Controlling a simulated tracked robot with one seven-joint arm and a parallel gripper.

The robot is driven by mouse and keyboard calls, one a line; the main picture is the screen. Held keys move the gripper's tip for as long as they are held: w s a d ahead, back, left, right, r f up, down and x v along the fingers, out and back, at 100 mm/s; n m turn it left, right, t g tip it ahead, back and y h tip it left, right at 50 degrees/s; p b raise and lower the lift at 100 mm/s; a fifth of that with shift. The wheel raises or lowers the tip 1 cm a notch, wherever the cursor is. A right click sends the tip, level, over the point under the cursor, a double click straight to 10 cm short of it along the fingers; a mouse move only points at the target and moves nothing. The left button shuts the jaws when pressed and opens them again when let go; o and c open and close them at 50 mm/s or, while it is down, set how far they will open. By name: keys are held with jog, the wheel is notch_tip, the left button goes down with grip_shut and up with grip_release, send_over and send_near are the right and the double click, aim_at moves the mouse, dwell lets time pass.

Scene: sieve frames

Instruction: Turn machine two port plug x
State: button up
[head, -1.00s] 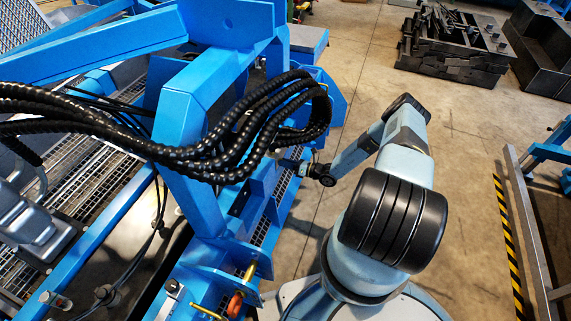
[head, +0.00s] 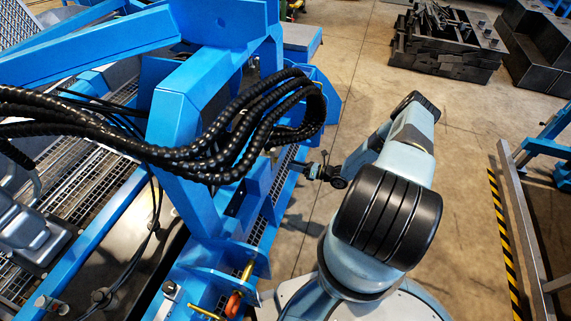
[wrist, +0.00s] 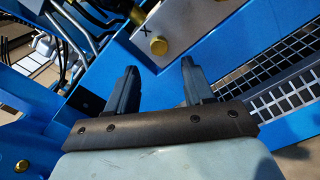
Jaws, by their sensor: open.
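A brass hex-headed plug (wrist: 158,45) sits on a bare metal plate (wrist: 185,22) in the wrist view, beside a dark X mark (wrist: 146,30). My gripper (wrist: 157,68) is open and empty. Its two dark fingers point toward the plate, with the plug beyond and between their tips; I see no contact. In the head view my gripper (head: 306,168) is small, beside the blue machine frame (head: 185,120). The plug cannot be made out there.
Black ribbed hoses (head: 250,130) hang in a loop above my gripper. A grated strip (wrist: 285,85) lies right of the plate. Another brass bolt (wrist: 22,166) shows at lower left. Open concrete floor (head: 370,90) lies beyond the arm.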

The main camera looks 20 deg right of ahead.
jog(key=v, duration=0.7)
dwell(0.4)
